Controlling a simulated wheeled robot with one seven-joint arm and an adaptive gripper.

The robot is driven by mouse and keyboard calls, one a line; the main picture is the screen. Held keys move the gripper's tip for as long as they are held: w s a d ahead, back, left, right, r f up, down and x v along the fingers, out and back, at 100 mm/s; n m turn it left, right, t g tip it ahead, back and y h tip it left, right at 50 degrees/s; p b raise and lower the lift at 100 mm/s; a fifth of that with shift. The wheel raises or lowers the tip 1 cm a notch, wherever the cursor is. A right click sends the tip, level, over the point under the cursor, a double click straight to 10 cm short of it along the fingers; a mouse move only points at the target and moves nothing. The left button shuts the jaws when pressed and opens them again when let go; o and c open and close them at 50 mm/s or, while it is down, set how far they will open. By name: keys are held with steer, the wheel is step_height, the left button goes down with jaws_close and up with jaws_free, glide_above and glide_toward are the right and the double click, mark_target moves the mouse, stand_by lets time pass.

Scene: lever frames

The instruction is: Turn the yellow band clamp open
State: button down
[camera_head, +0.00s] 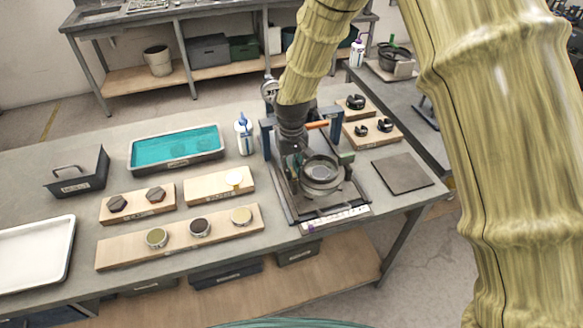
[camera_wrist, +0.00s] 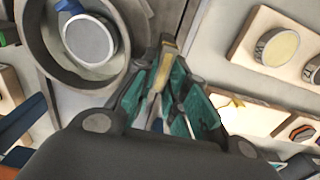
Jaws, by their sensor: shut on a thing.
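My gripper (camera_head: 297,160) reaches down into the dark press-like fixture (camera_head: 283,192), just left of its round metal bowl (camera_head: 322,190). In the wrist view my gripper (camera_wrist: 163,75) has its teal-lined fingers closed together on a narrow tan-yellow piece (camera_wrist: 166,56), which appears to be the handle of the yellow band clamp. The bowl's rim (camera_wrist: 45,62) is just left of the fingertips there, with a grey disc (camera_wrist: 89,39) inside it. The rest of the clamp band is not clearly visible. My gripper hides part of the fixture in the head view.
An orange bar (camera_head: 317,125) is behind my gripper. Wooden boards with round pieces (camera_head: 180,238) lie to the left, and boards with black parts (camera_head: 373,135) to the right. A teal-filled tray (camera_head: 176,148) and a bottle (camera_head: 244,134) stand behind left. A flat dark plate (camera_head: 402,174) lies right.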

mark_target(292, 169)
stand_by(0.3)
steer(key=c, duration=1.4)
jaws_free()
steer(key=shift+c, duration=0.2)
steer(key=shift+r, duration=4)
